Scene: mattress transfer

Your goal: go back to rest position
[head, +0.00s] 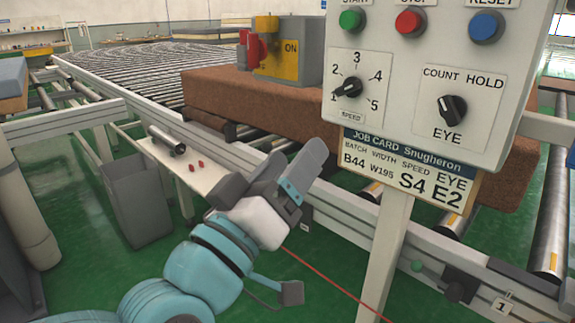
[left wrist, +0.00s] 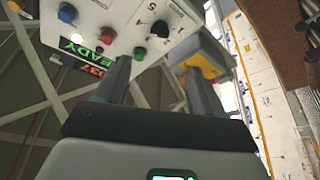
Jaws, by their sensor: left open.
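My left gripper (head: 288,166) is open and empty in the head view, below and left of the control panel (head: 430,45) and apart from it. In the left wrist view its two fingers (left wrist: 157,68) stand apart with nothing between them. The panel carries a green button (head: 352,19), a red button (head: 410,22) and a blue button (head: 485,26). The speed knob (head: 348,87) points near 1. The COUNT HOLD/EYE knob (head: 453,110) is tilted to the upper left. My right gripper is not in view.
A brown mattress-like block (head: 215,97) lies on the roller conveyor (head: 140,62). A yellow-and-grey switch box (head: 290,55) stands behind the panel. A job card (head: 405,172) reads S4 E2. The conveyor rail is close to my gripper.

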